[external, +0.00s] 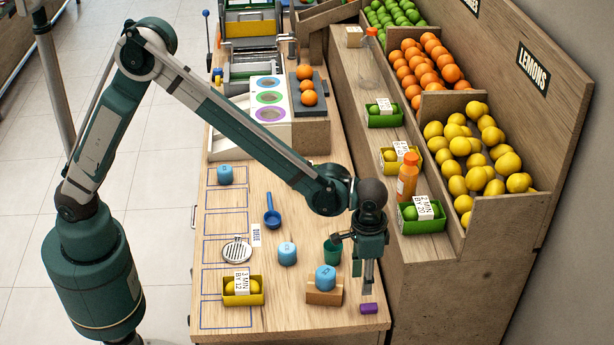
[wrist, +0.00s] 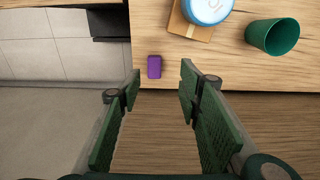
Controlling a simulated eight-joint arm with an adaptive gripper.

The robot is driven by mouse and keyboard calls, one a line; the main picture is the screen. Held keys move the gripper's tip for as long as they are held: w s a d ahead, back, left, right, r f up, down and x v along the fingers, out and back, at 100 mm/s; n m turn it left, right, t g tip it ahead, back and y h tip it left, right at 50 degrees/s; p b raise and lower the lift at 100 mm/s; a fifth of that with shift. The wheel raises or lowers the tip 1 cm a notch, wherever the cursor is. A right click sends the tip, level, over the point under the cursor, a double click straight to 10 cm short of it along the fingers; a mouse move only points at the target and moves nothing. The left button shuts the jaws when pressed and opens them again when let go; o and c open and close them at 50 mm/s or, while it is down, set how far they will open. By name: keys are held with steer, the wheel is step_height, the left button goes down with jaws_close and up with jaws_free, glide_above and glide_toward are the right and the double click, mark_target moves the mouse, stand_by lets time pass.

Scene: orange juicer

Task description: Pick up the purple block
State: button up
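The purple block (external: 369,309) lies on the wooden table near its front right corner. In the wrist view the purple block (wrist: 154,67) lies close to the table edge, beyond my fingertips and toward the left finger's side. My gripper (external: 368,290) points down just above the block in the external view. In the wrist view my gripper (wrist: 160,82) has its two green fingers spread wide with nothing between them. The block is apart from both fingers.
A blue canister (external: 325,278) sits on a wooden stand (external: 324,297) left of the block. A green cup (external: 332,252) stands behind it, close to my gripper. Another blue canister (external: 287,254) and a yellow tray (external: 243,291) are further left. The wooden shelf (external: 425,247) rises at right.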

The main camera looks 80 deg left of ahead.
mark_target(365, 307)
steer(key=shift+w+d+f, duration=0.25)
steer(key=shift+d+f, duration=0.1)
steer(key=shift+f, duration=0.25)
steer(key=shift+w+d+f, duration=0.25)
steer(key=shift+d+f, duration=0.1)
steer(key=shift+f, duration=0.25)
steer(key=shift+f, duration=1.3)
steer(key=shift+f, duration=2.6)
steer(key=shift+s, duration=0.1)
steer(key=c, duration=0.8)
